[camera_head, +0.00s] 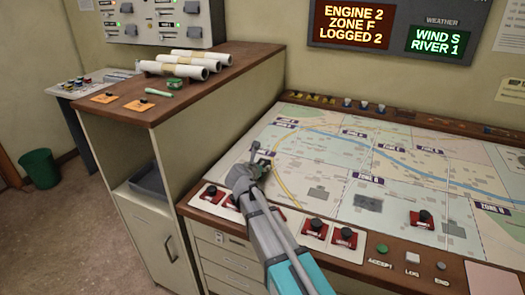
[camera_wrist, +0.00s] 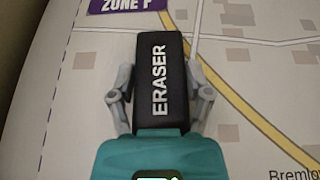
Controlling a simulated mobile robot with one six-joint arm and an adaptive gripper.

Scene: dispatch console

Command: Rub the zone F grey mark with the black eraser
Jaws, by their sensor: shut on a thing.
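My gripper (camera_head: 255,170) is over the left part of the map table. In the wrist view my gripper (camera_wrist: 163,88) is shut on the black eraser (camera_wrist: 160,60), with a finger on each side; white lettering on it reads ERASER. I cannot tell whether the eraser touches the map. A purple label reading ZONE F (camera_wrist: 120,4) is cut off at the top left of the wrist view. In the head view a grey patch (camera_head: 317,192) lies right of my gripper, and a darker one (camera_head: 368,203) lies farther right. No grey mark shows clearly in the wrist view.
A red-based piece (camera_head: 422,219) stands on the map (camera_head: 300,160). Several more red pieces (camera_head: 315,230) line the front ledge, beside buttons (camera_head: 382,249). A wooden cabinet (camera_head: 190,100) with white rolls (camera_head: 180,67) stands left. The screen (camera_head: 352,25) reads ENGINE 2, ZONE F, LOGGED 2.

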